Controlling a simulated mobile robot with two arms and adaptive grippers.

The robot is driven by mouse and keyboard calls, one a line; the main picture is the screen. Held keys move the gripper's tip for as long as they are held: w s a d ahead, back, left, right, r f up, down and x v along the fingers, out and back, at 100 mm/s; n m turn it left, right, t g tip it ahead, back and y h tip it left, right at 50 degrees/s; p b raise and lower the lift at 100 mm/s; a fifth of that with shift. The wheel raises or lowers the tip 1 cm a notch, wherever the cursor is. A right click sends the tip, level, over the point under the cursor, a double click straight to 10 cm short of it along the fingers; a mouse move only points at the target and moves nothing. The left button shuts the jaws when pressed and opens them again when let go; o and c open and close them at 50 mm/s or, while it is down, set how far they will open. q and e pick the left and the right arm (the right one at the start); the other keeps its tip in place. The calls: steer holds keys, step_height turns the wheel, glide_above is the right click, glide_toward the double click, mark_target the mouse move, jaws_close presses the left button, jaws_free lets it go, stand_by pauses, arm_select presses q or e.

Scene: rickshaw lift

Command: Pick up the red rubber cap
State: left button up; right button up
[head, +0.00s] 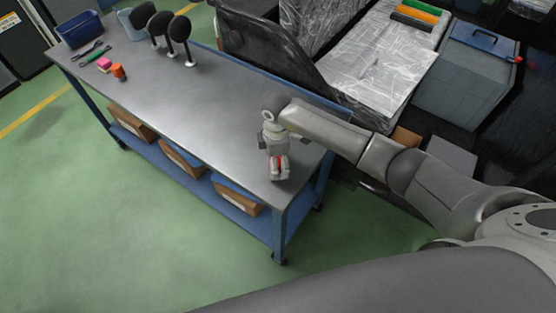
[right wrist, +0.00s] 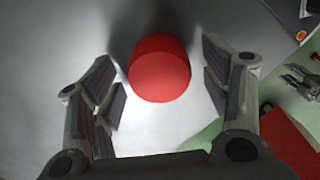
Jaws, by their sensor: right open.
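The red rubber cap (right wrist: 160,68) is a short red cylinder on the grey tabletop in the right wrist view. It lies ahead of and between the spread fingers of my right gripper (right wrist: 172,92), with a gap on either side. In the head view my right gripper (head: 279,170) is open and points down over the table's near right end. A bit of red shows between its fingers there; the rest of the cap is hidden by the gripper. My left gripper is not in view.
The long metal table (head: 190,100) has a clear middle. A blue bin (head: 80,30), a pink block (head: 104,64), an orange piece (head: 118,72) and black round-headed stands (head: 180,30) are at its far end. A black vehicle body (head: 265,50) stands behind the table.

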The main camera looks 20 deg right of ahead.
steer(key=shift+c, duration=0.5)
steer(key=c, duration=0.8)
steer(key=shift+r, duration=0.15)
